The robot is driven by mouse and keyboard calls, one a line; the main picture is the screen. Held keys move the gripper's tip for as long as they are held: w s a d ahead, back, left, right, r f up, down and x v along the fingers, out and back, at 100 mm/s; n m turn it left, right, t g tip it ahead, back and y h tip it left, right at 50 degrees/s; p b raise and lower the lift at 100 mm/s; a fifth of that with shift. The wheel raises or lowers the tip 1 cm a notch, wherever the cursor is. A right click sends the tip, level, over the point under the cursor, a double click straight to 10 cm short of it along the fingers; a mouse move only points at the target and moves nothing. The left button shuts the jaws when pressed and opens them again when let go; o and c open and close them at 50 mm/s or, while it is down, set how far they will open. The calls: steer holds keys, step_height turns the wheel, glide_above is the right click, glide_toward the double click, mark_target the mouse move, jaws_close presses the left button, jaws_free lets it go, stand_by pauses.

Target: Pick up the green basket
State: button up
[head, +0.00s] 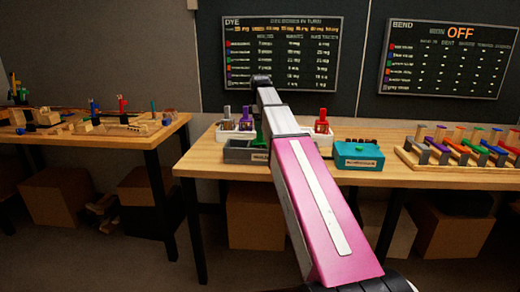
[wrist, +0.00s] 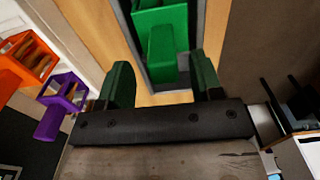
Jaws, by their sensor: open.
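In the wrist view, the green basket (wrist: 160,18) is at the top centre, with a long green part (wrist: 161,55) pointing towards my gripper. My gripper (wrist: 162,74) is open, with one dark green finger on each side of that part. There is a visible gap on both sides, and I cannot tell how deep the part lies between the fingers. In the head view my arm covers much of this spot; a small green patch (head: 262,130) shows beside it, but I cannot tell whether it is basket or finger.
In the wrist view, an orange basket (wrist: 24,58) and a purple basket (wrist: 64,97) are at left. In the head view, a grey bin (head: 240,153), a red piece (head: 322,123), a teal box (head: 360,156) and a rack of coloured pieces (head: 455,155) stand on the wooden bench (head: 215,165).

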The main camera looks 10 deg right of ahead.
mark_target(260, 134)
step_height(260, 134, down, 4)
steer(key=shift+s+f, duration=0.1)
steer(key=shift+s, duration=0.05)
jaws_close()
